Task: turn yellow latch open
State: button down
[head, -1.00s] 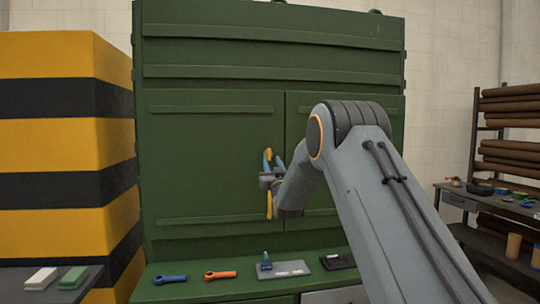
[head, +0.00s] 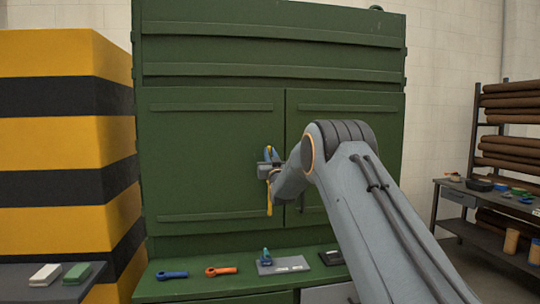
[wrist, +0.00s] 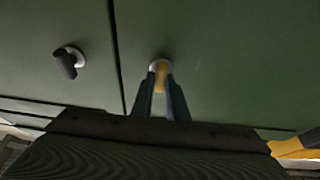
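The yellow latch (wrist: 160,78) sits on a pale round mount on the green cabinet door, to the right of the door seam in the wrist view. Its yellow handle points down the picture, between the two dark blue fingers of my gripper (wrist: 161,97). The fingers stand close on both sides of the handle and look shut on it. In the head view my gripper (head: 268,158) is at the left door, near the seam. My arm hides part of the right door there.
A black latch (wrist: 67,63) is on the other door. The green cabinet (head: 210,135) has a ledge below with a blue tool (head: 172,275), an orange tool (head: 220,271) and a grey plate (head: 284,266). A yellow-black striped block (head: 65,145) stands left. A workbench (head: 455,199) stands right.

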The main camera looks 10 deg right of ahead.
jog(key=shift+f+n+b, duration=0.1)
jog(key=shift+n+b, duration=0.4)
jog(key=shift+b, duration=0.15)
jog(key=n+y+b, duration=0.3)
jog(key=n+b, duration=0.2)
jog(key=shift+d+f+n, duration=0.1)
jog(key=shift+n, duration=0.2)
jog(key=n+g+y+b, duration=0.1)
jog(key=n, duration=0.1)
jog(key=n+y+b, duration=0.1)
jog(key=n+b, duration=0.1)
jog(key=n, duration=0.1)
jog(key=shift+g+y, duration=0.3)
jog(key=shift+g, duration=0.1)
jog(key=shift+r+n+g+y, duration=0.1)
jog(key=shift+n+g+y, duration=0.3)
jog(key=shift+n, duration=1.15)
jog(key=shift+r+n+g+y, duration=0.1)
jog(key=shift+n+g, duration=0.65)
jog(key=shift+n, duration=0.85)
jog(key=shift+r+n+g+y, duration=0.15)
jog(key=shift+n+g, duration=0.4)
jog(key=shift+n, duration=1)
jog(key=c, duration=1.8)
grip_release()
jog(key=shift+f, duration=0.1)
jog(key=shift+o, duration=0.2)
